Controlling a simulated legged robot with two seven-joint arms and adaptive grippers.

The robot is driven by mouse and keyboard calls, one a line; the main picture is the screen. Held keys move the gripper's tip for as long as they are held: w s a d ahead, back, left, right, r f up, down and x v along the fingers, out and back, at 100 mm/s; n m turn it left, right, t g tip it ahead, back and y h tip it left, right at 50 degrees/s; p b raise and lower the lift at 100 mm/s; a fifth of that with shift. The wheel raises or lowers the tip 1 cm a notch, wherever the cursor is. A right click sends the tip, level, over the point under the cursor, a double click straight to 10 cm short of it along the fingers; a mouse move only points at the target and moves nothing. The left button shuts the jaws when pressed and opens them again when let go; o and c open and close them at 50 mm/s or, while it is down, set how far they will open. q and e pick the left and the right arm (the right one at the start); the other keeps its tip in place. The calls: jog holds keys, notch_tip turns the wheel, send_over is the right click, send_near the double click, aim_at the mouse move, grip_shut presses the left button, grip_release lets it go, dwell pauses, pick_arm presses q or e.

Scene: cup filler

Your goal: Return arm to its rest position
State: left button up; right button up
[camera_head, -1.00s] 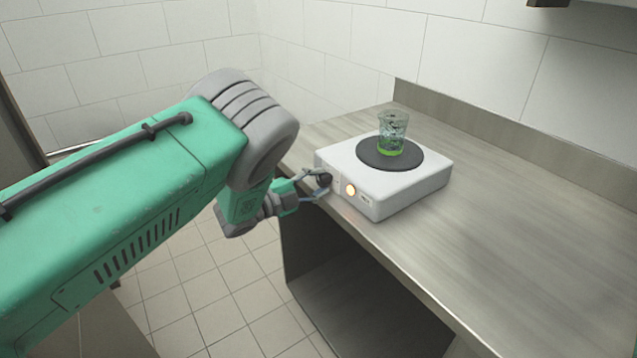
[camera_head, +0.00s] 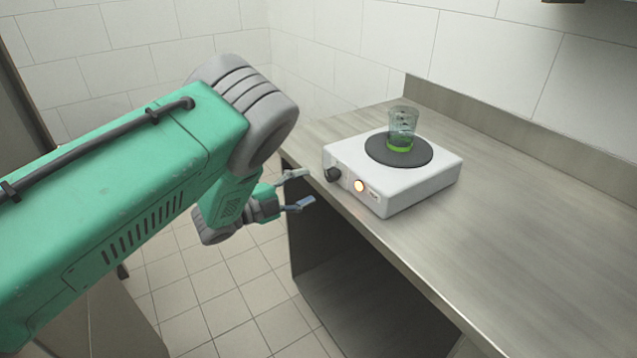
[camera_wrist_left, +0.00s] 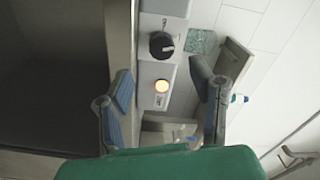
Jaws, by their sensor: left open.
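My left gripper (camera_head: 300,189) is open and empty, in front of the counter's front edge and apart from the white hot plate (camera_head: 413,190). Its two fingers also frame the left wrist view (camera_wrist_left: 165,98). A clear glass (camera_head: 402,130) with green liquid at the bottom stands upright on the round dark plate (camera_head: 424,156). My right gripper is not in view.
The metal counter (camera_head: 500,230) runs to the right with clear room on it. Its raised back edge (camera_head: 500,117) meets the tiled wall. Below the counter is an open dark space (camera_head: 350,290). The tiled floor (camera_head: 205,300) beside it is free.

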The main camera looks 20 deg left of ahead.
pick_arm(q)
jog(key=shift+s+a+r, duration=0.1)
jog(key=shift+s+a, duration=0.35)
jog(key=shift+s, duration=0.1)
jog(key=s+a+f+n+g+y, duration=0.5)
jog(key=s+f+n+y, duration=0.4)
jog(key=s+f+n, duration=0.55)
jog(key=s+f+n+g, duration=0.2)
jog(key=s+g, duration=0.1)
jog(key=s, duration=0.5)
jog(key=s+d+f+n+g+y, duration=0.1)
jog(key=s+f+n+g, duration=0.1)
jog(key=s, duration=0.7)
jog(key=s+d+f+n+g+y+b, duration=0.1)
jog(key=s+f+n+g, duration=0.1)
jog(key=s, duration=0.6)
jog(key=shift+s+g, duration=0.25)
jog(key=shift+g, duration=0.55)
